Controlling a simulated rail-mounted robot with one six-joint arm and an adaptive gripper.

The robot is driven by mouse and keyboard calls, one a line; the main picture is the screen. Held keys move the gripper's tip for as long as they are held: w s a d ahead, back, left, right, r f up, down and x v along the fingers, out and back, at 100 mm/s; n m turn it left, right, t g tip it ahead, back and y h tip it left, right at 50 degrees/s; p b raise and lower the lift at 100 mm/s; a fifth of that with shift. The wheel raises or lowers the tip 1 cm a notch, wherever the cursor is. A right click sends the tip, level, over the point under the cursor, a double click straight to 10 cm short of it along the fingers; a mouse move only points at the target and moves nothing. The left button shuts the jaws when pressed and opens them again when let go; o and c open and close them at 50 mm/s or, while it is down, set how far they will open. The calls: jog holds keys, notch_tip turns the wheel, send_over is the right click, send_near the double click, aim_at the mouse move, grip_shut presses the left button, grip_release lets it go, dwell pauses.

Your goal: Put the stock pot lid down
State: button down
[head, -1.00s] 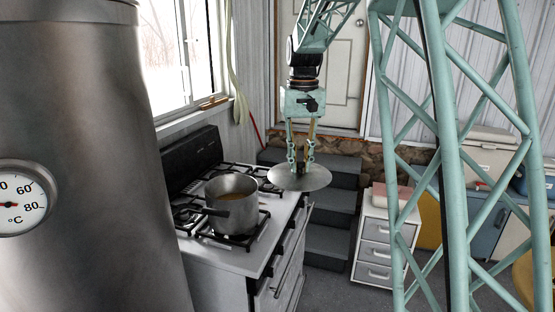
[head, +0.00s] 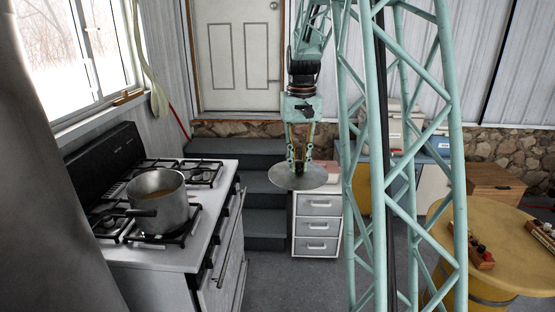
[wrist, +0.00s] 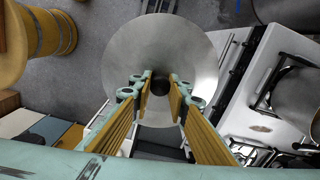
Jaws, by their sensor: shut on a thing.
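My gripper (head: 299,165) is shut on the stock pot lid (head: 291,179), a round grey metal disc. The lid hangs roughly level in the air to the right of the stove, in front of the drawer cabinet in the head view. In the wrist view my gripper (wrist: 160,84) holds the lid (wrist: 191,48) by its dark knob at the centre. The stock pot (head: 166,203) stands uncovered on a front burner of the stove (head: 176,255), with brownish contents inside. The pot also shows at the right edge of the wrist view (wrist: 296,97).
A white drawer cabinet (head: 318,229) stands behind the lid, beside dark steps (head: 262,205). A yellow barrel table (head: 510,255) at right carries small items in trays. Grey floor (head: 290,285) lies open between stove and table. A large metal cylinder (head: 40,200) stands at left.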

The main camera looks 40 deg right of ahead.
aim_at(325, 173)
jog(key=shift+m, duration=0.7)
jog(key=s+d+f, duration=0.1)
jog(key=s+d, duration=0.3)
jog(key=s+d+f, duration=0.1)
jog(key=s+d, duration=0.1)
jog(key=shift+s+d+f, duration=0.25)
jog(key=shift+d+f, duration=0.05)
jog(key=shift+d, duration=0.1)
jog(key=shift+w, duration=0.15)
